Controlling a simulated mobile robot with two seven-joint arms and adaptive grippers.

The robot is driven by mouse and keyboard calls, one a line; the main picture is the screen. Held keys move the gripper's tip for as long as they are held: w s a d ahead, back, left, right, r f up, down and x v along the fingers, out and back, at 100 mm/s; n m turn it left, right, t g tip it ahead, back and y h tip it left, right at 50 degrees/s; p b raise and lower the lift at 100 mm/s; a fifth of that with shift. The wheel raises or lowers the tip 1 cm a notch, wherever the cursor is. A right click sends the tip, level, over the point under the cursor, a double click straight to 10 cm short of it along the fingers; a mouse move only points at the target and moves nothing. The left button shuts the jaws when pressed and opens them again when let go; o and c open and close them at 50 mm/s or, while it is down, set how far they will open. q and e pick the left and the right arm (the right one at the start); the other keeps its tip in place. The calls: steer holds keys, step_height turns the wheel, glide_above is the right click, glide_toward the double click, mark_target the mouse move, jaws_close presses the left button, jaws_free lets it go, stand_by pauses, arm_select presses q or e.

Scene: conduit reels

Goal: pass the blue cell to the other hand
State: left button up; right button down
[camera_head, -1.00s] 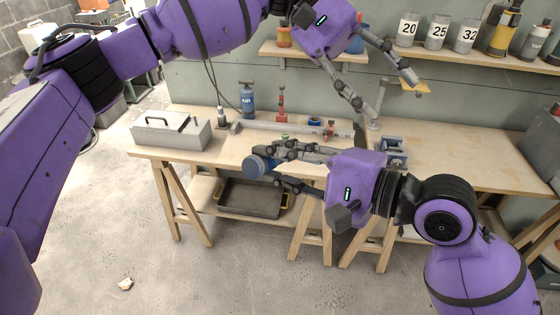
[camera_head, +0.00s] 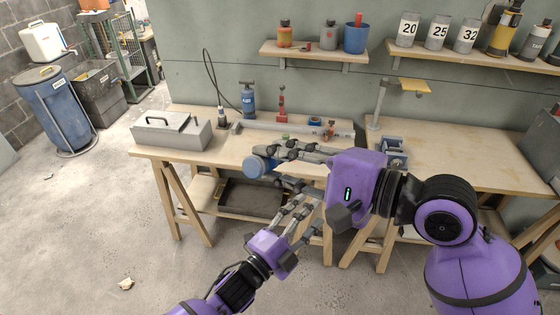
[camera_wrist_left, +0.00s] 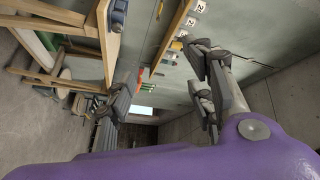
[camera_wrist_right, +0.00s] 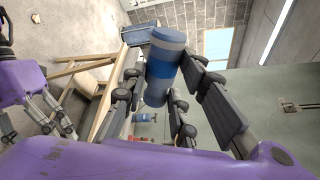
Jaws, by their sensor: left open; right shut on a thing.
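The blue cell (camera_head: 260,166) is a short cylinder with blue and grey bands. It is held out in front of the bench at the fingertips of my right gripper (camera_head: 277,168), whose arm comes in from the right. In the right wrist view the cell (camera_wrist_right: 161,68) sits between the fingers, which hide part of its sides. My left gripper (camera_head: 304,208) comes up from the bottom of the head view. It is open and empty, below and to the right of the cell, apart from it. In the left wrist view nothing is between its fingers (camera_wrist_left: 160,82).
The workbench (camera_head: 225,150) carries a grey metal case (camera_head: 172,132), a blue pump (camera_head: 247,100) and a small vice (camera_head: 394,152). A dark tray (camera_head: 250,200) is on the lower shelf. Wall shelves (camera_head: 310,52) hold containers.

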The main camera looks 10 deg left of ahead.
arm_select(q)
steer(key=s+a+f+n+g+y, duration=0.1)
steer(key=s+a+f+n+y, duration=0.2)
steer(key=s+a+f+n, duration=0.3)
steer(key=s+a+f+n+g+y, duration=0.1)
steer(key=s+a+f+n+y, duration=0.3)
steer(key=f, duration=0.4)
steer(key=s+a+f+n+g+y, duration=0.1)
steer(key=s+a+f+n, duration=0.3)
steer(key=s, duration=0.5)
steer(key=s+a+f+n+g+y, duration=0.2)
steer(key=s+a+f+n+g, duration=0.2)
steer(key=s, duration=0.5)
step_height(320, 180, down, 2)
steer(key=shift+a+f+n, duration=0.15)
steer(key=shift+a+n, duration=0.05)
steer(key=shift+n, duration=0.1)
